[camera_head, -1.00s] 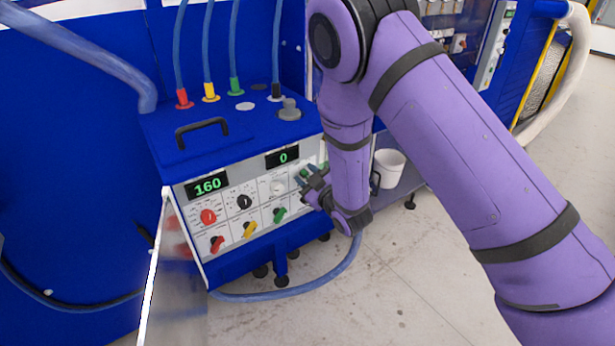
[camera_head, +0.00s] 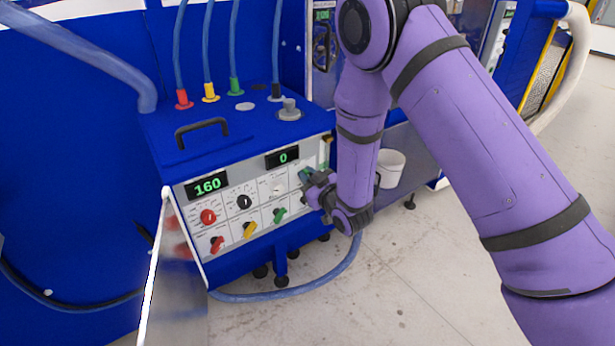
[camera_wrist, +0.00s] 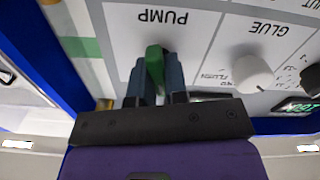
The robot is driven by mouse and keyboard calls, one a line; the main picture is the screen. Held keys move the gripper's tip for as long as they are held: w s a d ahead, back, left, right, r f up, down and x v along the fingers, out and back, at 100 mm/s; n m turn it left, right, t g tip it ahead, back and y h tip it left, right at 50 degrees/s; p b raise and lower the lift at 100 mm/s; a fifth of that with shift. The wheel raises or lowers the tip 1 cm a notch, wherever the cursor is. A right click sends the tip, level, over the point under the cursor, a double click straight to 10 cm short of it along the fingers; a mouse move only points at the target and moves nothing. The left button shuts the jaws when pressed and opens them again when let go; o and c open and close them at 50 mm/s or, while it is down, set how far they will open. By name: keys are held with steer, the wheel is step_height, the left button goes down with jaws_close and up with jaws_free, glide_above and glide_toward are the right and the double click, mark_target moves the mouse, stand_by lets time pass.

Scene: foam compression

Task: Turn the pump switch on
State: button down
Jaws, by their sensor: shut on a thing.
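The control panel (camera_head: 229,231) is on the front of the blue machine in the head view. My gripper (camera_head: 309,182) is at the panel's upper right. In the wrist view, the panel is upside down and a green switch (camera_wrist: 155,62) sits in the area labelled PUMP. My gripper (camera_wrist: 155,78) is shut on this green switch, one finger on each side of it. In the head view the pump switch is mostly hidden by my gripper.
A white knob (camera_wrist: 252,74) labelled GLUE is beside the pump area. Red (camera_head: 217,244), yellow (camera_head: 250,230) and green (camera_head: 280,214) switches line the lower panel row. Displays read 160 (camera_head: 206,186) and 0 (camera_head: 283,157). A white bucket (camera_head: 391,168) stands right of my wrist.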

steer(key=m, duration=0.4)
steer(key=shift+w+d+m, duration=0.1)
steer(key=shift+d+m, duration=0.05)
steer(key=shift+m, duration=2.35)
steer(key=c, duration=1.1)
jaws_free()
steer(key=shift+c, duration=0.2)
steer(key=v, duration=1.1)
steer(key=shift+w, duration=0.15)
